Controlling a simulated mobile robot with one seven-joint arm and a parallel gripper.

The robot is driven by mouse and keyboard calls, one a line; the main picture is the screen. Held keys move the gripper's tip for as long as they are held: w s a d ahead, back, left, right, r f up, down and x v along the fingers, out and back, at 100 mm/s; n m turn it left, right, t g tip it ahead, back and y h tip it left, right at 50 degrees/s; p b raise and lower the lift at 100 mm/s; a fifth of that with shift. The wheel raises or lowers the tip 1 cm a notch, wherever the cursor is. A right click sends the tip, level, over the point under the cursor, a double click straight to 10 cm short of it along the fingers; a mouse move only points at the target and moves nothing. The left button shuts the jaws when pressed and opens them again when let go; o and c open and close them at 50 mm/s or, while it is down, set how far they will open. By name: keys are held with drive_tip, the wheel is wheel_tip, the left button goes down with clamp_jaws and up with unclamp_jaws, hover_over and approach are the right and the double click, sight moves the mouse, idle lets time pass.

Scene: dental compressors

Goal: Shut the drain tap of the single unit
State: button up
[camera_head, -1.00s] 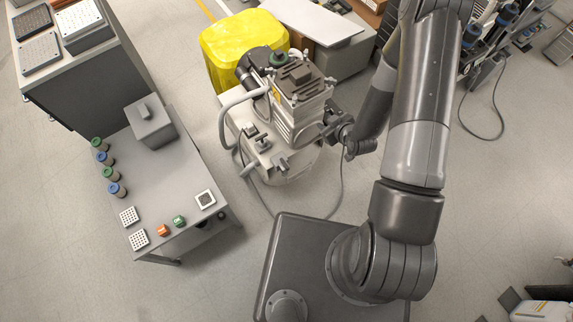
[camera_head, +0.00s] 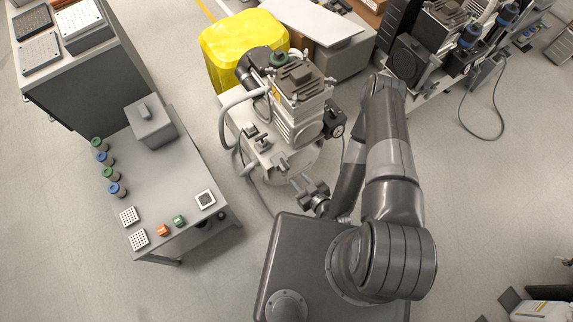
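The single unit (camera_head: 303,130) is a compressor with a ribbed motor head on a pale tank, standing on the floor at the picture's centre. Grey valve-like fittings sit on its near left side, one with a grey handle (camera_head: 280,162) at the front edge. I cannot tell for sure which is the drain tap, or how its lever is turned. My gripper (camera_head: 298,182) is just in front of the tank, below and right of that handle, and seems apart from it. Its fingers point up and left. Nothing shows held in them, but their gap is too small to judge.
A grey bench (camera_head: 160,185) with a box, jars and small buttons stands at the left. A yellow covered bin (camera_head: 225,55) is behind the unit. Another compressor set (camera_head: 430,45) stands at the upper right, with a cable on the floor.

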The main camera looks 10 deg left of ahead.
sight(285, 164)
drive_tip(key=x, duration=1)
drive_tip(key=shift+w+a, duration=0.1)
drive_tip(key=shift+w, duration=0.05)
clamp_jaws()
